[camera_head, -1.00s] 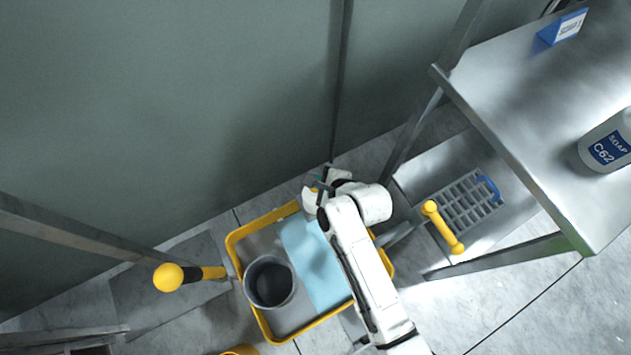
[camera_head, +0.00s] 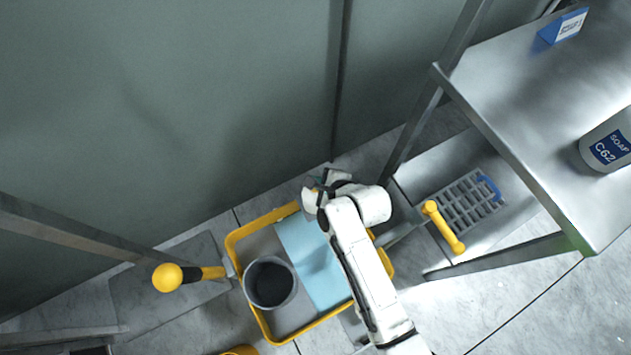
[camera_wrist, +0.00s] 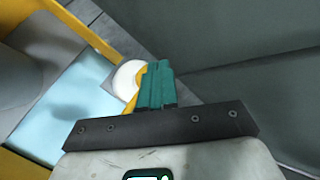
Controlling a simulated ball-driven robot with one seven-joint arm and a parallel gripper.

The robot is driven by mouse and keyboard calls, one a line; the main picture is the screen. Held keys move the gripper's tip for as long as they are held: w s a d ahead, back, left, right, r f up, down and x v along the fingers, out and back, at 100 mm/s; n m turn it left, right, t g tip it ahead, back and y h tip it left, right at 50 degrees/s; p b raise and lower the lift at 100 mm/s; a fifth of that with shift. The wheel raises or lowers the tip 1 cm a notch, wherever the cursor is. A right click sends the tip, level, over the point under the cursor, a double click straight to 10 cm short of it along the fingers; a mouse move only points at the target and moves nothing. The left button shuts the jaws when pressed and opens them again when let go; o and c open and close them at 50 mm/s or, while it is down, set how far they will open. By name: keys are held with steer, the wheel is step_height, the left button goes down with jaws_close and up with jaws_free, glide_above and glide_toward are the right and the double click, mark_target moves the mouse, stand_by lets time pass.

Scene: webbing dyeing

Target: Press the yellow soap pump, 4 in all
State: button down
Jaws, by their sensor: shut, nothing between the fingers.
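In the wrist view, my gripper (camera_wrist: 157,85) has its teal fingers together with nothing between them. Just beyond and left of the fingers is a round white top (camera_wrist: 125,77) with a yellow part (camera_wrist: 131,101) partly hidden behind them; this looks like the yellow soap pump on its bottle. I cannot tell whether the fingers touch it. In the head view, my gripper (camera_head: 322,181) is over the far corner of the yellow-rimmed tray (camera_head: 236,240), where my wrist hides most of the pump.
The tray holds a grey pot (camera_head: 248,280) and a light blue sheet (camera_head: 305,255). A wall panel (camera_head: 200,100) rises close behind.

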steer(key=shift+f+b, duration=0.3)
steer(key=shift+f, duration=0.4)
stand_by(0.6)
steer(key=shift+r, duration=0.1)
steer(key=shift+r+p, duration=1.25)
steer(key=shift+p, duration=0.15)
steer(key=shift+r, duration=0.1)
step_height(320, 180, up, 5)
steer(key=p, duration=0.5)
steer(key=shift+p, duration=0.3)
stand_by(1.7)
steer(key=shift+r, duration=1.85)
